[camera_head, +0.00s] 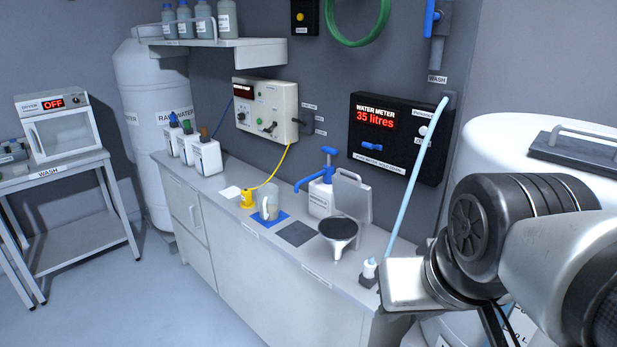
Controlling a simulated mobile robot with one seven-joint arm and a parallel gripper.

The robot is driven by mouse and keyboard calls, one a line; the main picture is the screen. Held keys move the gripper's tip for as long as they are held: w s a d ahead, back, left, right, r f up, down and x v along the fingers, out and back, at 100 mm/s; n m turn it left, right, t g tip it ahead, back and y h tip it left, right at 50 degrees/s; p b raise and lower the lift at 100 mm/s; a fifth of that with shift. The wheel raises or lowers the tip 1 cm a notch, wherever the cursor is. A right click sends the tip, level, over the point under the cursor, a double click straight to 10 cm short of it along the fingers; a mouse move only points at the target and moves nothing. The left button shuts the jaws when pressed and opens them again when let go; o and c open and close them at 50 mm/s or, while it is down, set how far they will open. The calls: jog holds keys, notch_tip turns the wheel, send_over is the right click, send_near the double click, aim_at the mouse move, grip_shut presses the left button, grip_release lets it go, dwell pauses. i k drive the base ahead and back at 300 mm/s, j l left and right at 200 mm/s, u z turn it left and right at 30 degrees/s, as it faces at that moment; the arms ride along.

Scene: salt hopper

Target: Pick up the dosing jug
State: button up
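A clear grey jug with a white handle (269,205), which looks like the dosing jug, stands upright on a blue mat (283,218) on the long counter. My arm comes in from the right. My gripper (403,283) is at the counter's right end, well to the right of the jug and apart from it. Its fingers cannot be made out, so whether it is open or shut does not show.
A yellow probe on a cable (248,199) stands just left of the jug. White canisters (207,158) stand further left.

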aim_at(268, 194)
jog(key=i+j, duration=0.45)
jog(key=j, duration=0.2)
jog(key=i+j, duration=0.4)
jog(key=j, duration=0.2)
jog(key=i+j+u, duration=0.1)
jog(key=i+j, duration=0.35)
jog(key=j, duration=0.2)
jog(key=i+j, duration=0.45)
jog(key=j, duration=0.15)
